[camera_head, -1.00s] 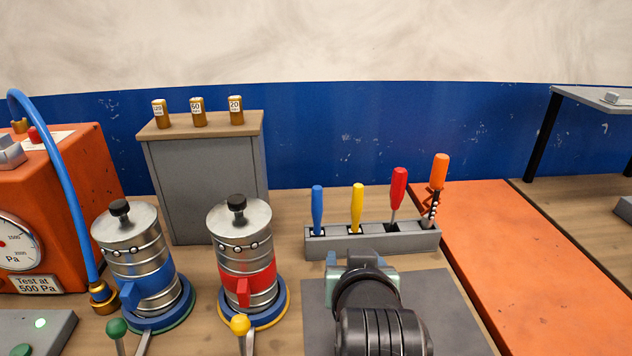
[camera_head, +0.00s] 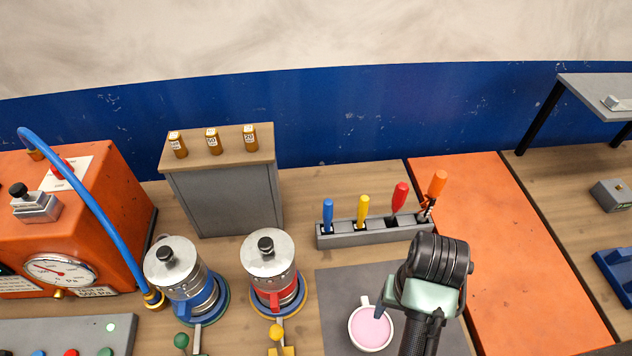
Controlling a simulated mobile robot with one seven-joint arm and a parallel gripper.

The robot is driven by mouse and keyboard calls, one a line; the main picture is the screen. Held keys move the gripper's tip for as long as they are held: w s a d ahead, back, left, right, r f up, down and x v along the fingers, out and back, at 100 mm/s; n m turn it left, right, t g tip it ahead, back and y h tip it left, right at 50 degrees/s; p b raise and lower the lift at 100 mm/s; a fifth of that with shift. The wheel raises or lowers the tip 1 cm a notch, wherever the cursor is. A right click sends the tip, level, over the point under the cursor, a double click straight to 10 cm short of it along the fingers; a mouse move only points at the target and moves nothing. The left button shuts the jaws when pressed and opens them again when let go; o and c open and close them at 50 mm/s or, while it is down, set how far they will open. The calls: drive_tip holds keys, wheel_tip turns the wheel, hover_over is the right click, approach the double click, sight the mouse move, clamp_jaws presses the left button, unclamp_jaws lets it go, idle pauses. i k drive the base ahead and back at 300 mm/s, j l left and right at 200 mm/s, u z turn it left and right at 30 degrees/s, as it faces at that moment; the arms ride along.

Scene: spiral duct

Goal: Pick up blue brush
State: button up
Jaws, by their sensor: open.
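A blue-handled tool (camera_head: 328,213), which I take for the blue brush, stands upright in the leftmost slot of a grey rack (camera_head: 375,234). Its lower end is hidden in the rack. My gripper (camera_head: 420,297) is in front of the rack, to the right of and nearer than the blue handle, above the grey mat. It is open and apart from the blue handle. Its fingertips are hard to make out. A white cup of pink stuff (camera_head: 371,330) stands on the mat just left of my gripper, with a small dark blue piece at its rim that I cannot identify.
Yellow (camera_head: 363,210), red (camera_head: 400,196) and orange (camera_head: 437,184) handles stand in the same rack. A grey cabinet (camera_head: 225,200) with small bottles and two metal canisters (camera_head: 271,275) are at left. An orange panel (camera_head: 510,250) lies clear at right.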

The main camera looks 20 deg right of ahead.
sight(327, 215)
drive_tip(key=i, duration=1.05)
